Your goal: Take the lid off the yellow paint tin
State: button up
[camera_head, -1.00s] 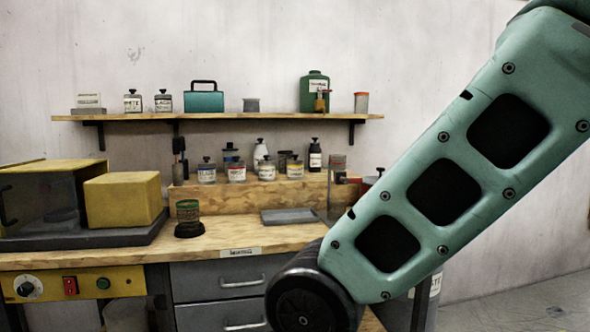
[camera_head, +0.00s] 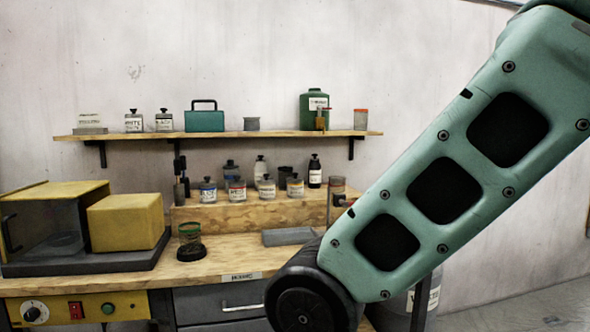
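A row of small labelled tins with black knobs stands on the wooden riser at the back of the workbench. One with a yellowish-orange band (camera_head: 295,187) at the right of the front row looks like the yellow paint tin, upright with its top on; its label is too small to read. Beside it are a plain pale tin (camera_head: 267,188), a red-banded tin (camera_head: 237,191) and a blue-banded tin (camera_head: 208,191). My teal arm crosses the right side of the view, and its dark joint is in front of the bench. My gripper is out of view.
A wooden shelf (camera_head: 280,134) with jars, a teal case (camera_head: 205,118) and a green canister (camera_head: 313,111) hangs above. A yellow-topped cabinet (camera_head: 45,225) fills the bench's left. A green-rimmed jar (camera_head: 189,233) and grey tray (camera_head: 288,236) are on the bench. My arm hides its right end.

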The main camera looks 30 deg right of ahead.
aim_at(295, 178)
jog(key=i+j, duration=0.15)
jog(key=i, duration=1.15)
